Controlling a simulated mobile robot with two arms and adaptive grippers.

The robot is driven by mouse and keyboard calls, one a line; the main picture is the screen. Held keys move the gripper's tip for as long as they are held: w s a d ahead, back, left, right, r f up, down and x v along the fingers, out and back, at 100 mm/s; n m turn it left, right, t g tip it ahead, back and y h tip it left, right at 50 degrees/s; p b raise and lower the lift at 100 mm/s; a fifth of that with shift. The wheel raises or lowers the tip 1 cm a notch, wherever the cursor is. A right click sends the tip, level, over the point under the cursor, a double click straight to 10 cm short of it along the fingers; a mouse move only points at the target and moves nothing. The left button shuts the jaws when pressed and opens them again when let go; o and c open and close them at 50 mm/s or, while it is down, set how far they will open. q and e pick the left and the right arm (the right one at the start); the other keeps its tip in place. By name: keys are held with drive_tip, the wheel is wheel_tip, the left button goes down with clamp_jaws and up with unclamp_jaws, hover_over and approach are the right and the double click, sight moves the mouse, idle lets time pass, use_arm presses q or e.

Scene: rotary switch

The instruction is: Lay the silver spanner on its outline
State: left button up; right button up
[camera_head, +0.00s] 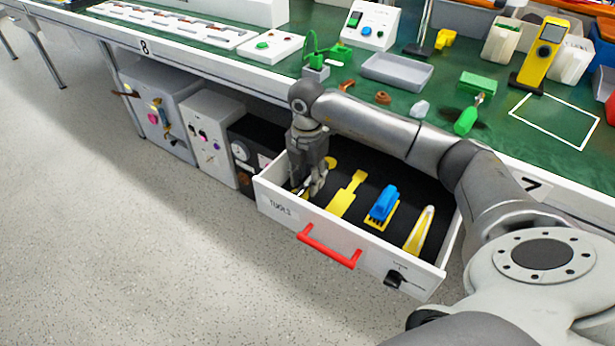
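The open white drawer (275,190), labelled TOOLS, has a dark floor with yellow outlines. My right gripper (311,188) points down into its left end, low over the floor. A small silver piece shows at its fingertips, probably the silver spanner, but the fingers hide most of it. Whether they grip it is unclear. Yellow patches show beside and behind the gripper, such as the one at its upper right (331,163). A bare yellow outline (347,194) lies to its right. My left gripper is out of view.
A blue tool (383,203) sits on a yellow outline, and a pale, narrow tool (420,230) lies at the drawer's right. The drawer has a red handle (329,247) and black knob (393,279). The green bench (350,108) above holds a grey tray (397,72).

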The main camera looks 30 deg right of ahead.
sight(307, 181)
wheel_tip(307, 181, up, 5)
drive_tip(key=shift+w+p, duration=0.1)
drive_tip(key=shift+p, duration=0.55)
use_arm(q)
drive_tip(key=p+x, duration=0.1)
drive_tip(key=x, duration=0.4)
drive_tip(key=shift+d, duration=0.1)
use_arm(e)
wheel_tip(307, 181, up, 7)
drive_tip(key=shift+r, duration=0.2)
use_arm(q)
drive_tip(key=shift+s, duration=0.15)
use_arm(e)
drive_tip(key=shift+f, duration=0.1)
